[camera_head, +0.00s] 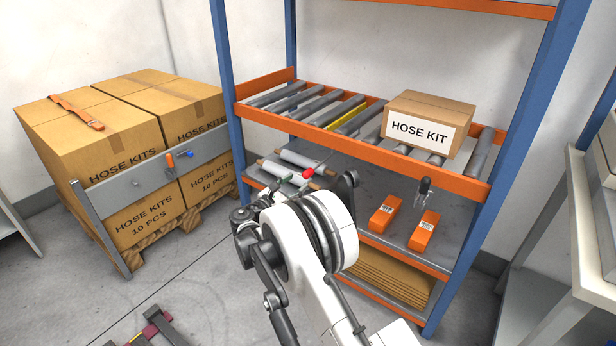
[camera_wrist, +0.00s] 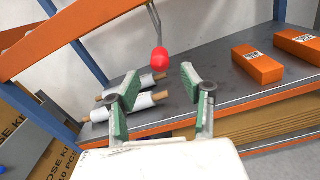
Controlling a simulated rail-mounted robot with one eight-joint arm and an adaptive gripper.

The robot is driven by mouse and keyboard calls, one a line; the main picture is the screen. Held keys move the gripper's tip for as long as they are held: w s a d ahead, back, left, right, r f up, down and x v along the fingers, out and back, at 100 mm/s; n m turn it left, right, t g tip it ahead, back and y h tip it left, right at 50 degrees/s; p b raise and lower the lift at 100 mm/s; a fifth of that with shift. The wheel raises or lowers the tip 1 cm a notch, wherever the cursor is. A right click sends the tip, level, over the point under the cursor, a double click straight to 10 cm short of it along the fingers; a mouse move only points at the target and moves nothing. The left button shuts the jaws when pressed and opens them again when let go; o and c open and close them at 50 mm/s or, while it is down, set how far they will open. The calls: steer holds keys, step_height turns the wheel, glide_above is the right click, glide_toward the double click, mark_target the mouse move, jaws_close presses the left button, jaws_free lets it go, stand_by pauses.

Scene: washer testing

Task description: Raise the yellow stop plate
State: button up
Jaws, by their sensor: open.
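The yellow stop plate (camera_head: 347,118) shows in the head view as a narrow yellow strip low between the grey rollers of the upper shelf. A red ball knob (camera_wrist: 159,60) on a thin grey rod hangs below the orange shelf beam in the wrist view; the knob also shows in the head view (camera_head: 308,172). How the rod joins the plate is hidden. My gripper (camera_wrist: 160,80) is open, with its green-padded fingers pointing toward the knob. The knob appears between and just beyond the fingertips, with no clear contact. My arm partly hides the gripper in the head view.
A HOSE KIT box (camera_head: 428,122) stands on the rollers, right of the plate. White rolls (camera_wrist: 140,98) and orange boxes (camera_head: 385,213) lie on the shelf below. A dark handle (camera_head: 423,190) hangs at the right. Large cartons (camera_head: 90,140) stand on a pallet at left.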

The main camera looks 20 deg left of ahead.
mark_target(304, 177)
steer(key=b+x, duration=0.1)
steer(key=x, duration=0.6)
steer(key=shift+w+b, duration=0.3)
steer(key=shift+w, duration=0.05)
jaws_close()
